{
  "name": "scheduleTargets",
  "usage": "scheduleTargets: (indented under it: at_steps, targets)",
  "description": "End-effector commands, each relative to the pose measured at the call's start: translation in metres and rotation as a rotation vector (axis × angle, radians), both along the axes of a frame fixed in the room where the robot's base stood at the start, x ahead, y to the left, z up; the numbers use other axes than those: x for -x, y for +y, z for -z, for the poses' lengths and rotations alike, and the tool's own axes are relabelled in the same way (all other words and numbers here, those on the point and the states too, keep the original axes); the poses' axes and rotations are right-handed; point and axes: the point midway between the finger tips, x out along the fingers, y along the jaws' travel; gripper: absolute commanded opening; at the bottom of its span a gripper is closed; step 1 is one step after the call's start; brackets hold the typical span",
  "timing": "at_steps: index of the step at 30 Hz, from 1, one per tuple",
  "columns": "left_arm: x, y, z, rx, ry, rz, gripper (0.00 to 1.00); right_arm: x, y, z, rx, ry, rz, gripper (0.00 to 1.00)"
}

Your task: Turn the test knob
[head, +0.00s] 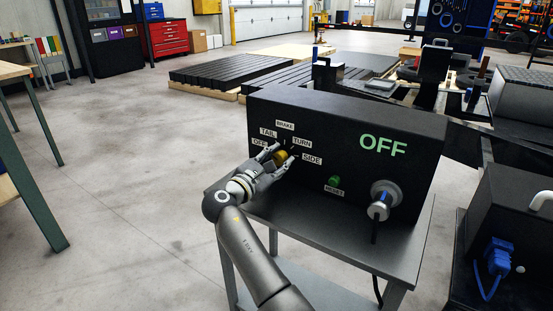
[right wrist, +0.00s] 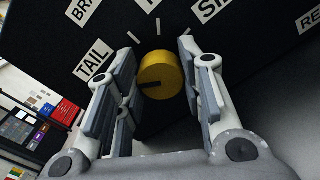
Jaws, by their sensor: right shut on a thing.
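The yellow test knob (head: 280,157) is on the front of a black test box (head: 345,135), ringed by the labels OFF, TAIL, BRAKE, TURN and SIDE. My right gripper (head: 278,155) is at the knob, its fingers on either side and shut on it. In the right wrist view the knob (right wrist: 162,75) shows between the fingertips of the gripper (right wrist: 160,70). A dark mark on the knob points left, below the TAIL label (right wrist: 93,62); the OFF label is not seen there. The large green display (head: 383,145) reads OFF. My left gripper is not in view.
A green RESET button (head: 334,181) and a plugged connector (head: 382,203) are on the same box face, to the right. The box stands on a grey metal cart (head: 330,238). A trailer frame (head: 455,103) lies behind. The floor at left is open.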

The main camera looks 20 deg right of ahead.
Motion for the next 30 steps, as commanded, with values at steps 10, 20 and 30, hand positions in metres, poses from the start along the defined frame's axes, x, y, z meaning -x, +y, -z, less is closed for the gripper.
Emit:
scheduleTargets:
  at_steps: [10, 20, 30]
  targets:
    - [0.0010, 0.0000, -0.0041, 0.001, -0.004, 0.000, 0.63, 0.0006, -0.0007, 0.0007, -0.117, -0.152, 0.001, 0.12]
    - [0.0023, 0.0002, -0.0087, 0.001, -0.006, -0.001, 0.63, 0.0007, -0.0007, 0.0007, -0.152, -0.195, 0.000, 0.12]
    - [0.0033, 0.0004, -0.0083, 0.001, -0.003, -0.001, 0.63, 0.0008, -0.0007, 0.0008, -0.152, -0.194, 0.001, 0.39]
